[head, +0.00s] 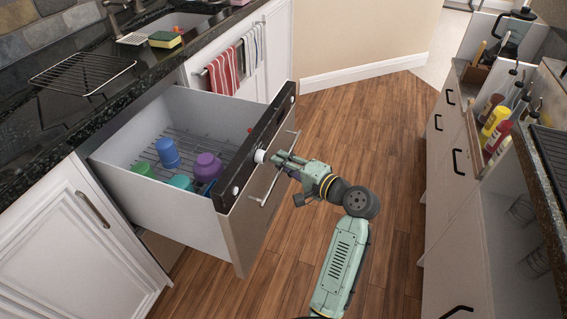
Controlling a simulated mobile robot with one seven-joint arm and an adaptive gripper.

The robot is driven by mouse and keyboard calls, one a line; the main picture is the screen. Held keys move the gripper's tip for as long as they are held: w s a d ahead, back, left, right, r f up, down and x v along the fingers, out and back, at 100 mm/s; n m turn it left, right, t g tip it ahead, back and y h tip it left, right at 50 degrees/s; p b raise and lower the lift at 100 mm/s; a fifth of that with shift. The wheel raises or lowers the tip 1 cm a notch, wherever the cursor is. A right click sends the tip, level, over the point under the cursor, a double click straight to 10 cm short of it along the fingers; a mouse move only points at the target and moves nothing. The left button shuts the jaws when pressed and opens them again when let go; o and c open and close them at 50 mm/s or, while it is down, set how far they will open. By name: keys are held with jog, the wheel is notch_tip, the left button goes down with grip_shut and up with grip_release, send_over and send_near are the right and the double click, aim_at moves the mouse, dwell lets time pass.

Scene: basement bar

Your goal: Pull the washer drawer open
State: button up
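The washer drawer (165,207) stands pulled far out from under the dark counter in the head view. Its white inside shows a wire rack with several blue, green and purple cups. Its front has a dark top strip, a white knob (260,157), a steel panel and a bar handle (266,192). My gripper (282,163) is at the drawer front, at the bar handle and close to the knob. Its fingers overlap the handle in the picture. I cannot tell whether they are closed around it.
Striped towels (224,72) hang on the cabinet beyond the drawer. Facing cabinets (455,175) with bottles stand at the right. Wooden floor (375,130) is clear between the two sides.

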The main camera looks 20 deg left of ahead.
jog(key=shift+d, duration=0.1)
jog(key=v, duration=1.2)
jog(key=shift+s, duration=0.1)
